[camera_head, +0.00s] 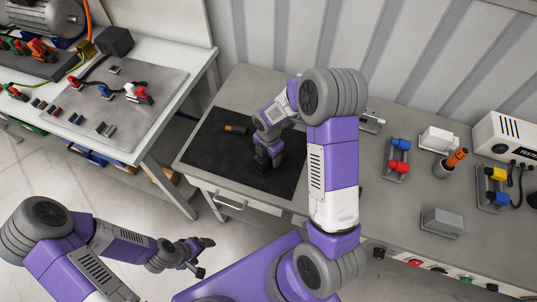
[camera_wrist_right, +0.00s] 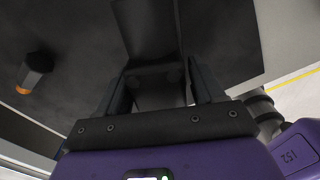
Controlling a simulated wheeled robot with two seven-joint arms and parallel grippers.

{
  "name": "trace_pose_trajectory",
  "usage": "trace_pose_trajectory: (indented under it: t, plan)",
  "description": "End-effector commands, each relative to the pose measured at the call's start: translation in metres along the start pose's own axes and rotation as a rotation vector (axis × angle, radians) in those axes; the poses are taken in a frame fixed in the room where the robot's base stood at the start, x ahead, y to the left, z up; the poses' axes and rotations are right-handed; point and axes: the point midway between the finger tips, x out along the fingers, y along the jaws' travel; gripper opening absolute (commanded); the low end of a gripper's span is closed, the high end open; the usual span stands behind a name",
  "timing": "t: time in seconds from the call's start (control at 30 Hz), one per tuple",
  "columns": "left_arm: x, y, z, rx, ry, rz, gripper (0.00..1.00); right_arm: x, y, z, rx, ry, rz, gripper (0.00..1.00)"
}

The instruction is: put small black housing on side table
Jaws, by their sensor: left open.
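A small black housing (camera_wrist_right: 147,30) shows as a dark box in the right wrist view, in front of and partly between my right gripper's fingers. In the head view it is hard to make out against the black mat (camera_head: 215,147). My right gripper (camera_head: 264,168) points down low over the mat; in the wrist view its two fingers (camera_wrist_right: 160,92) stand apart on either side of the box's near end. Whether they press on it is unclear. My left gripper (camera_head: 203,257) is open and empty over the floor. The side table (camera_head: 178,50) stands at the left.
An orange-and-black tool (camera_head: 236,129) lies on the mat. A larger black box (camera_head: 114,41) and a grey plate (camera_head: 125,97) with small parts are on the side table. Red-blue connectors (camera_head: 398,158), a tester and a grey block (camera_head: 442,222) occupy the workbench's right. A floor gap separates the tables.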

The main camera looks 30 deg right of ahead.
Motion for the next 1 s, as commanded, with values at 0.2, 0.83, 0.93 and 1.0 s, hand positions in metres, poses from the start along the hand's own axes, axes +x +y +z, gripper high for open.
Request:
trace_pose_trajectory:
  t: [0.2, 0.83, 0.93, 1.0]
  plan:
    - [0.000, 0.000, 0.000, 0.000, 0.000, 0.000, 0.81, 0.000, 0.000, 0.000, 0.000, 0.000, 0.000, 0.77]
    - [-0.016, 0.006, 0.001, 0.000, 0.000, 0.000, 0.81, -0.089, 0.001, 0.001, 0.001, -0.002, 0.005, 0.77]
    - [-0.018, 0.007, 0.001, 0.000, 0.000, 0.000, 0.81, -0.105, 0.001, 0.000, 0.001, -0.001, 0.003, 0.77]
    - [-0.019, 0.007, 0.001, 0.000, 0.000, 0.000, 0.81, -0.114, 0.001, 0.000, 0.001, 0.000, 0.002, 0.77]
